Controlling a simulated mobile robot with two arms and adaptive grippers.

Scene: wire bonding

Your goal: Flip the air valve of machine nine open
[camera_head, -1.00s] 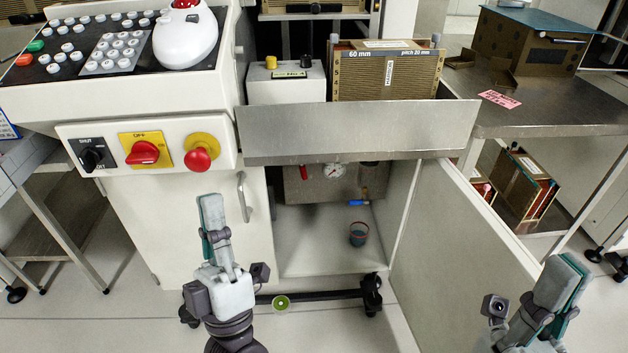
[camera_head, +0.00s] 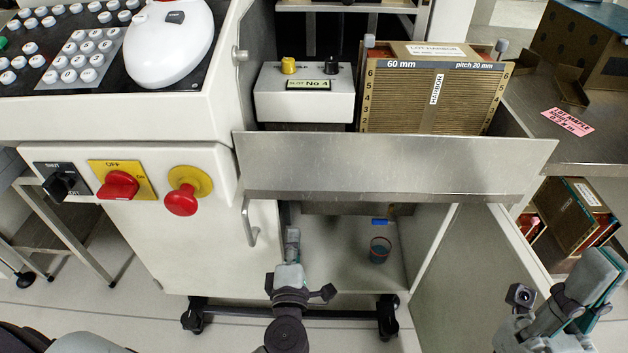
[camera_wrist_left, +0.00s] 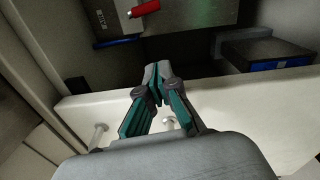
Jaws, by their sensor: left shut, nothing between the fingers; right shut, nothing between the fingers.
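A red lever handle (camera_wrist_left: 145,8) shows at the top of the left wrist view on a grey plate, likely the air valve; it lies crosswise, slightly tilted. In the head view the valve is hidden behind the metal tray front. My left gripper (camera_head: 292,235) reaches into the open lower cabinet (camera_head: 335,270) of the machine. In the left wrist view its fingertips (camera_wrist_left: 156,72) are shut and empty, apart from the red handle and below it in the picture. My right gripper (camera_head: 606,268) is shut and empty at the lower right, by the open cabinet door.
A metal tray front (camera_head: 390,165) overhangs the cabinet opening. The cabinet door (camera_head: 470,270) stands open on the right. A small cup (camera_head: 379,250) stands on the cabinet floor. A blue-faced box (camera_wrist_left: 285,63) shows at right in the wrist view. A box labelled No 4 (camera_head: 305,100) sits above.

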